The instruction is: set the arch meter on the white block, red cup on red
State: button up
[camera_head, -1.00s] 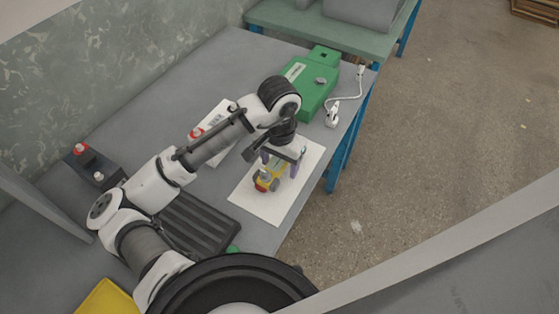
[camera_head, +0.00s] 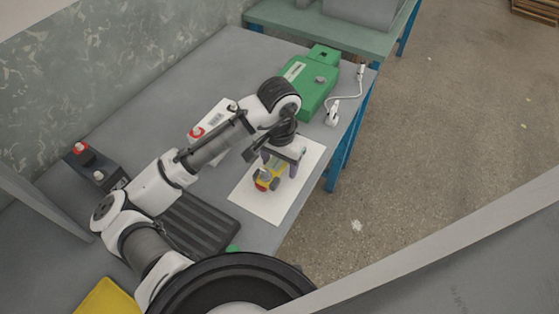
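The arch meter (camera_head: 269,177) is a small yellow piece with a red cup at its near left end. It is on or just above a white sheet (camera_head: 265,208) in the middle of the table. My gripper (camera_head: 280,166) points down over it, with its two fingers spread to either side of the yellow body. Gripper and arm hide part of the meter, and I see no clear contact between fingers and meter. The white block (camera_head: 222,112) lies left of the sheet, with a barcode label and a red terminal (camera_head: 196,132). My forearm covers part of it.
A green block (camera_head: 308,85) with a cable stands at the far right of the table. A dark block (camera_head: 97,163) with red and grey terminals is at the left. A black ribbed tray (camera_head: 198,225) and a yellow item (camera_head: 108,298) are nearer. The table's right edge is close to the sheet.

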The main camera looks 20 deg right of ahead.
jog(key=c, duration=1.1)
jog(key=shift+r, duration=0.15)
